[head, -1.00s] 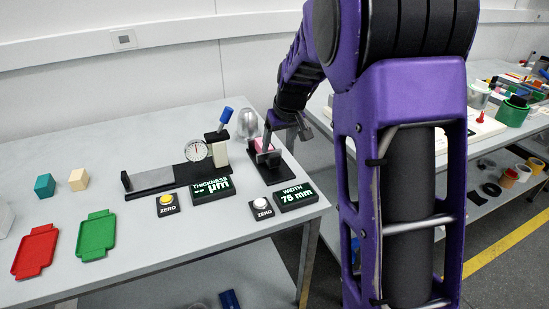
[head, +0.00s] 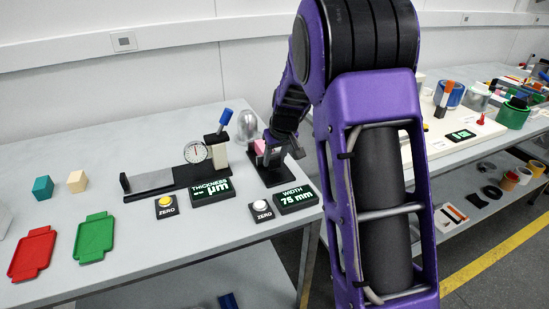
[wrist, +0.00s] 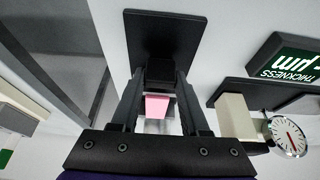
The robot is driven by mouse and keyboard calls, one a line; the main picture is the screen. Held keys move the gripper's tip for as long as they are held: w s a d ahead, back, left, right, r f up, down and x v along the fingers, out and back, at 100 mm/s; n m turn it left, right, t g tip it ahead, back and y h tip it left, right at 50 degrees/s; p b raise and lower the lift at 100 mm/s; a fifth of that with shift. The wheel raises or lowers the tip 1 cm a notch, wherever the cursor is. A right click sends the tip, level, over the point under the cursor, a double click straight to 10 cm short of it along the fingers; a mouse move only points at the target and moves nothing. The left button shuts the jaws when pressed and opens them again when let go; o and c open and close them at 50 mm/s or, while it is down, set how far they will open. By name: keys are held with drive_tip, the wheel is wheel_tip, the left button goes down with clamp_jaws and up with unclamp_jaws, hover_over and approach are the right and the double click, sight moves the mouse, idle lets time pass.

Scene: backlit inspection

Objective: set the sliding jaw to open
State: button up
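The width gauge has a dark base plate (head: 270,178) near the bench's right edge, also visible in the wrist view (wrist: 165,30). A pink block (head: 260,146) sits at the gauge and shows between my fingers in the wrist view (wrist: 157,105). A dark upright block, seemingly the sliding jaw (wrist: 160,70), stands just beyond the pink block, between my fingertips. My gripper (head: 283,152) is lowered over the gauge, its fingers apart on either side of this block; whether they touch it is unclear. The width display (head: 296,197) reads 75 mm.
The thickness gauge with a dial (head: 195,152) stands to the left, close to my gripper. A white ZERO button (head: 262,208) is in front of the width gauge. Green (head: 94,238) and red (head: 32,253) trays lie at the left. A metal dome (head: 247,123) stands behind.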

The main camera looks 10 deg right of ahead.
clamp_jaws()
idle(1.0)
